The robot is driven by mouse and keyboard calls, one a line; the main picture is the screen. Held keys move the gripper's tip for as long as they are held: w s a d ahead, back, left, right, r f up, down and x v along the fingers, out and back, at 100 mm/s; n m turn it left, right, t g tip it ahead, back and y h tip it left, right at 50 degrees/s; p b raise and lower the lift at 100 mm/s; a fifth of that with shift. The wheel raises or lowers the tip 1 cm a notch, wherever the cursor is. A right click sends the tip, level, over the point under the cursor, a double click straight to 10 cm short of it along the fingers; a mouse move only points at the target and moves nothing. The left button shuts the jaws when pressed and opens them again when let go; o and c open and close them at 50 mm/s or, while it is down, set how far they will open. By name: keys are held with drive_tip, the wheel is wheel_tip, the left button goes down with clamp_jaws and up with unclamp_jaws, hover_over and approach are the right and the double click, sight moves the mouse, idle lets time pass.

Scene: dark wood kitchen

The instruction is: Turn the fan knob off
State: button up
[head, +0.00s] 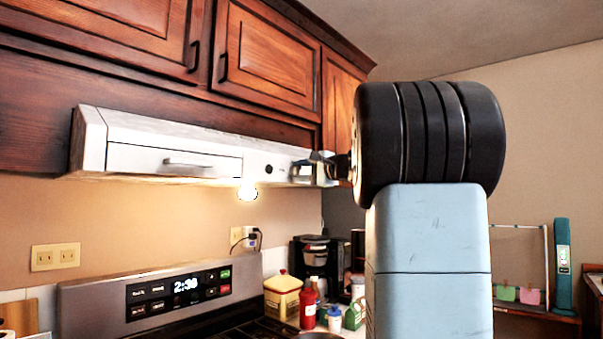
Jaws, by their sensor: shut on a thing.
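The white range hood (170,135) hangs under the dark wood cabinets in the head view. One small dark round knob (268,169) shows on the right part of its front face, left of my gripper and apart from it. My gripper (299,169) is at the right end of the hood's front, seen from the side and partly behind my own arm. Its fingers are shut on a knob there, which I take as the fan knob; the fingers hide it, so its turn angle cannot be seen.
The hood lamp (247,193) glows beneath the hood. Below is a stove with a lit clock panel (180,288). Bottles, a yellow canister (283,296) and a coffee maker (318,262) stand on the counter to its right. Cabinets (265,55) sit close above the hood.

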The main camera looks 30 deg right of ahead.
drive_tip(key=shift+f+n, duration=0.2)
drive_tip(key=shift+n, duration=0.2)
drive_tip(key=o, duration=1)
drive_tip(key=shift+r, duration=0.1)
drive_tip(key=shift+s, duration=0.1)
drive_tip(key=v, duration=1.3)
drive_tip(key=shift+s, duration=0.25)
